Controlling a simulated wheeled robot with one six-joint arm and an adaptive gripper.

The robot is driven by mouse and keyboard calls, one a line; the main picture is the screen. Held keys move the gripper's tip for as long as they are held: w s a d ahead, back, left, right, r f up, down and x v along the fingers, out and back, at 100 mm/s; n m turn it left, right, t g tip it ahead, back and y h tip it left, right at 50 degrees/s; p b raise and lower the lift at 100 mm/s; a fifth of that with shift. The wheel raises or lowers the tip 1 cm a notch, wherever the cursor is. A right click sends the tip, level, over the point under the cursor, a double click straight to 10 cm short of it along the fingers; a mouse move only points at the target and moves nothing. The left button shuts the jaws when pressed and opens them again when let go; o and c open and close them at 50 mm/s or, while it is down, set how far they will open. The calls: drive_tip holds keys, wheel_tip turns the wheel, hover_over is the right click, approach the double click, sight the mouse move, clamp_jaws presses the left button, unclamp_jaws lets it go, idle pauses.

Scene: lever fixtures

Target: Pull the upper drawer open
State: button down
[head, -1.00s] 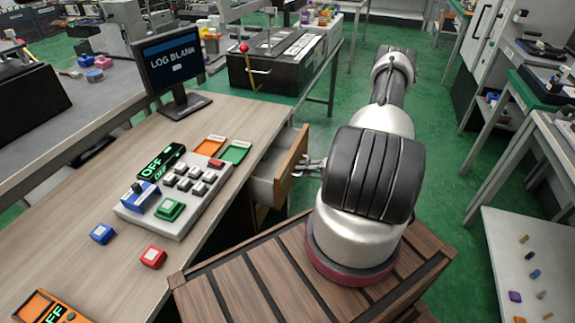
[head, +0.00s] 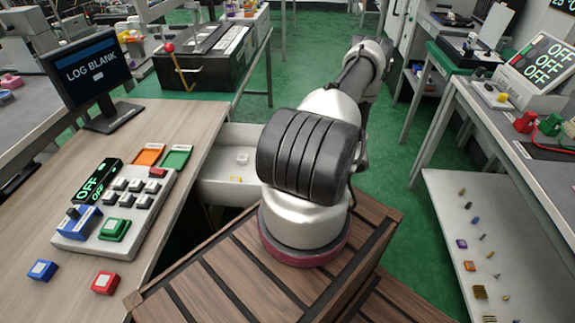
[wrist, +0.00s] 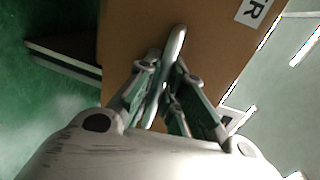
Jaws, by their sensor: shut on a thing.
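The upper drawer (head: 216,166) stands well out from under the wooden desk in the head view, its pale inside showing with a few small items in it. My arm hides its front there. In the wrist view the brown drawer front (wrist: 200,30) fills the upper middle, with part of a label at its upper right. A metal bar handle (wrist: 172,55) stands out from it. My gripper (wrist: 165,75) is shut on this handle, with its fingers on both sides. In the head view the gripper is hidden behind my arm.
The desk (head: 160,110) holds a button panel (head: 120,205), a monitor (head: 90,75), orange and green trays, and loose red and blue buttons. A black case (head: 205,55) stands behind. A workbench (head: 500,120) is at the right. Green floor (head: 395,190) lies between.

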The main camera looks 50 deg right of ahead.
drive_tip(key=c, duration=1.5)
unclamp_jaws()
drive_tip(key=v, duration=1.2)
drive_tip(key=shift+f, duration=0.1)
